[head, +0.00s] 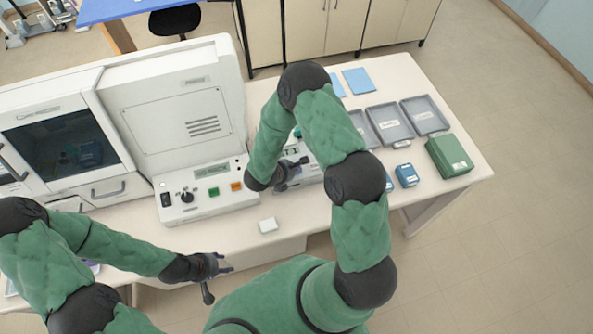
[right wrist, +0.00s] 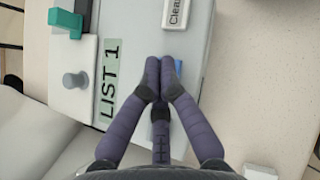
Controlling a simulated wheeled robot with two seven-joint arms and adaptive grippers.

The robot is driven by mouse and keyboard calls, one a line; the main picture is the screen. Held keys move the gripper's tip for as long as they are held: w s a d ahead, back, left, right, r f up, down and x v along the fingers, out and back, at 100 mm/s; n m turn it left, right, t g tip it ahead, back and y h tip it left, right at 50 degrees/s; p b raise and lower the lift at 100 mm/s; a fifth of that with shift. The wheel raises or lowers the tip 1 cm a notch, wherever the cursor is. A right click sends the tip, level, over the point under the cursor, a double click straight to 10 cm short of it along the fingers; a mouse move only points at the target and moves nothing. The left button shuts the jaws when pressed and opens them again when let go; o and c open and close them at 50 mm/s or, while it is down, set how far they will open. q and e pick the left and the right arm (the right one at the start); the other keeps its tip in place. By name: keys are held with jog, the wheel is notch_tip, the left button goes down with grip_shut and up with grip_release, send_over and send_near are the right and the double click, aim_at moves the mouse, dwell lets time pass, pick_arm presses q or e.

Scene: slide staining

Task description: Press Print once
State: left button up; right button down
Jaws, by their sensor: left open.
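The small pale device (right wrist: 135,30) has a green screen reading "LIST 1" (right wrist: 110,80) and a white label starting "Clea" (right wrist: 176,13). A blue button (right wrist: 178,66) is partly hidden by my right gripper's fingers; I cannot read a Print label. My right gripper (right wrist: 158,75) has its fingertips together, empty, over the device beside this button; whether it touches is unclear. In the head view my right gripper (head: 296,166) is at the device (head: 312,177), which my arm partly covers. My left gripper (head: 222,266) is open and empty by the table's front edge.
A large white machine (head: 170,110) with a button panel stands left of the device. Grey trays (head: 427,116), a green box (head: 449,156) and a small blue box (head: 406,175) are to the right.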

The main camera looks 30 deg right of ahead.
jog(key=shift+f+b, duration=0.45)
jog(key=shift+b, duration=0.1)
dwell(0.9)
jog(key=shift+r, duration=0.75)
jog(key=shift+r+p, duration=1.6)
jog(key=shift+r, duration=0.9)
jog(key=shift+a+f, duration=0.1)
jog(key=shift+a, duration=0.05)
